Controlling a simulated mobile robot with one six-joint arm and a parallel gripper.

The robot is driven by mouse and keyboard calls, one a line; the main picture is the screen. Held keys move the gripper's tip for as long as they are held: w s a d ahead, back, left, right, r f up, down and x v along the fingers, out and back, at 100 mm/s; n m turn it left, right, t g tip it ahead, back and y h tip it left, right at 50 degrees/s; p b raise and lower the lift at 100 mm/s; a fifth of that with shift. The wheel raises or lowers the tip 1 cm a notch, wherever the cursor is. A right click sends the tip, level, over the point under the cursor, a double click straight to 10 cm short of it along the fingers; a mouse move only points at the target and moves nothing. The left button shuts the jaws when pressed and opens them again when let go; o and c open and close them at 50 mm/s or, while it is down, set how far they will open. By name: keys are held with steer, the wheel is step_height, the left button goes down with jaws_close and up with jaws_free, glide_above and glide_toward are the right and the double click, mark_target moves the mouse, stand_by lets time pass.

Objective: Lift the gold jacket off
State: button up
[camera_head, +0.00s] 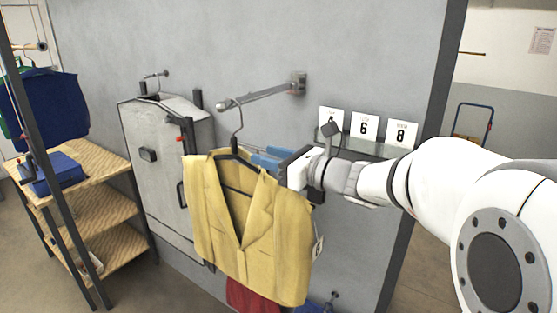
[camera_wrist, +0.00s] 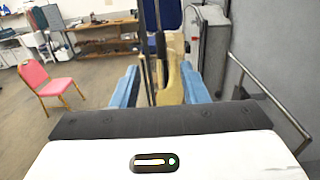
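The gold jacket (camera_head: 282,225) hangs on a dark hanger (camera_head: 236,160), whose hook sits over a wall-mounted rail (camera_head: 262,95) near its knobbed end. My gripper (camera_head: 264,160) is at the right of the hanger, level with the jacket's right shoulder, its blue fingers pointing left. In the wrist view the two blue fingers of my gripper (camera_wrist: 160,84) are spread apart. Dark hanger parts and a strip of gold jacket (camera_wrist: 172,80) show between them, with gaps on both sides. The jacket partly hides the fingers in the head view.
A grey case (camera_head: 150,130) hangs on the wall at the left. A shelf with number cards (camera_head: 365,127) is just behind my wrist. A wooden rack (camera_head: 95,165) with blue clothing stands at far left. A red garment (camera_head: 250,297) shows below the jacket. A pink chair (camera_wrist: 52,84) stands on open floor.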

mark_target(235, 133)
steer(key=shift+b+x, duration=0.6)
steer(key=shift+x, duration=4.45)
steer(key=shift+c, duration=0.3)
jaws_close()
steer(key=shift+r, duration=0.15)
steer(key=shift+r+p, duration=0.9)
steer(key=shift+r, duration=0.6)
steer(key=shift+b+v, duration=0.45)
steer(key=shift+v, duration=4.1)
